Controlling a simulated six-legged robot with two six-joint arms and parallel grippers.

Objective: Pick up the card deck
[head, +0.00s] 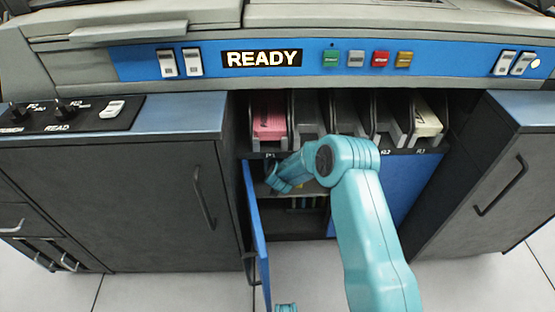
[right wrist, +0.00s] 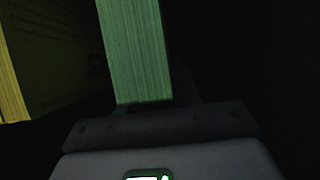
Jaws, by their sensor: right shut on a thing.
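A green card deck (right wrist: 135,52) stands out from my right gripper (right wrist: 160,120) in the dark right wrist view. The gripper is shut on the deck's near end; its fingers are hard to make out in the dark. In the head view my teal right arm reaches into the open lower cabinet (head: 290,230), and its gripper is hidden there. A yellow card deck (right wrist: 12,80) stands to the left of the green one, apart from it.
The open blue door (head: 256,235) stands close to the left of my right arm. Above are the card pockets, with a pink deck (head: 270,127) at left and a cream deck (head: 426,122) at right. A dark cabinet (head: 125,205) stands at left.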

